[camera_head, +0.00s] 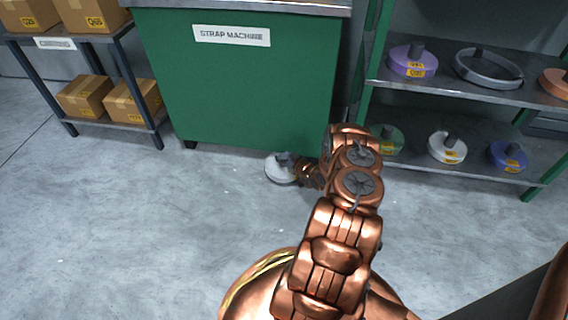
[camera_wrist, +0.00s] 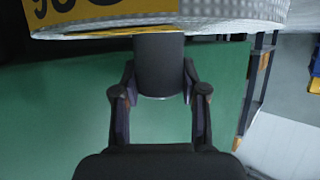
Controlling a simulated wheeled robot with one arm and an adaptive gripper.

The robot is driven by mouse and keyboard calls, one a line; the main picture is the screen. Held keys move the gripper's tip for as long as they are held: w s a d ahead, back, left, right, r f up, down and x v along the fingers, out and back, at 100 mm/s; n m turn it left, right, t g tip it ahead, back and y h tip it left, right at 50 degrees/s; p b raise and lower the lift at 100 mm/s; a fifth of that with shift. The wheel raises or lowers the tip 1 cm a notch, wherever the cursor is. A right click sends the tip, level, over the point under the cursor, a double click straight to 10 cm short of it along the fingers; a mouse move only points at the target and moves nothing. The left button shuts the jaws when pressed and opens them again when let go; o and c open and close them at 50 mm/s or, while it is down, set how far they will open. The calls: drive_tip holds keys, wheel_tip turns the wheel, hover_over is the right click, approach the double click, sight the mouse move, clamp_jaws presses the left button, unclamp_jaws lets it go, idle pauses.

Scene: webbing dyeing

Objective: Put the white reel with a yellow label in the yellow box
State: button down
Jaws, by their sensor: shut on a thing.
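A white reel (camera_head: 278,170) hangs in front of the green machine, held out at the end of my arm. In the wrist view the white reel (camera_wrist: 215,14) fills the top edge, with a yellow label (camera_wrist: 95,12) with dark print on its rim. My gripper (camera_head: 294,165) is shut on the reel's dark central post; the fingers of my gripper (camera_wrist: 159,92) close around this post in the wrist view. No yellow box is recognisable in either view.
The green strap machine (camera_head: 225,100) stands behind the reel. A shelf rack at right holds a purple reel (camera_head: 412,62), a grey ring reel (camera_head: 488,70) and another white reel (camera_head: 447,149). Cardboard boxes (camera_head: 85,95) sit on a rack at left. The floor at left is clear.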

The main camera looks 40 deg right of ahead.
drive_tip(key=shift+f+b, duration=0.4)
drive_tip(key=shift+f, duration=0.8)
drive_tip(key=shift+f, duration=0.25)
drive_tip(key=c, duration=0.9)
unclamp_jaws()
drive_tip(key=shift+r, duration=0.1)
